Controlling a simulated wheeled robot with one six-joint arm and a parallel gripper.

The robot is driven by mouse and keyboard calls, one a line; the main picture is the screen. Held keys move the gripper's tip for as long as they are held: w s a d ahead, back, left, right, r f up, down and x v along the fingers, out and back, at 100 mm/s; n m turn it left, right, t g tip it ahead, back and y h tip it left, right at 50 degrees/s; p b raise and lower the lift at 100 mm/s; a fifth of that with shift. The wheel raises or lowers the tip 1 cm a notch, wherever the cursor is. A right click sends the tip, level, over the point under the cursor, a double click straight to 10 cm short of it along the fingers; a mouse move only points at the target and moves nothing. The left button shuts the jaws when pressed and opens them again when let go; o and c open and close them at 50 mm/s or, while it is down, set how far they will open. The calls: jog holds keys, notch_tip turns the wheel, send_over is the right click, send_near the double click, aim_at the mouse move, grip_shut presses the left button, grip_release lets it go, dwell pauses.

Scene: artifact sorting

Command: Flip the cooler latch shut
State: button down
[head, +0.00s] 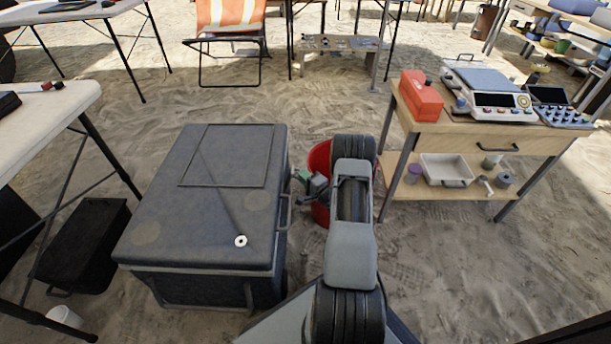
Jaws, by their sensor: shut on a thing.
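The cooler (205,215) is a large dark grey box standing on the sand left of my arm. Its lid is down. On its right side is a dark loop-shaped latch (284,213). My gripper (301,202) is at this side, at the height of the lid's edge, and its jaws are shut on the latch. The contact is small and partly dark, so the latch's exact angle is hard to tell. My arm hides part of the area right of the cooler.
A red bucket (319,160) stands close behind my gripper. A wooden table (544,137) with a scale (493,98) and a red box (421,95) is at right. A white ring (240,241) lies on the lid. A black crate (83,245) stands at left.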

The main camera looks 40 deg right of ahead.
jog(key=c, duration=1.2)
grip_release()
jog(key=shift+a+f, duration=0.15)
jog(key=shift+a, duration=0.15)
jog(key=shift+o, duration=0.2)
jog(key=shift+d, duration=0.1)
jog(key=s+d+p, duration=0.2)
jog(key=s+p, duration=0.2)
jog(key=s, duration=0.9)
jog(key=shift+s+f, duration=0.15)
jog(key=shift+s, duration=0.15)
jog(key=shift+c, duration=0.5)
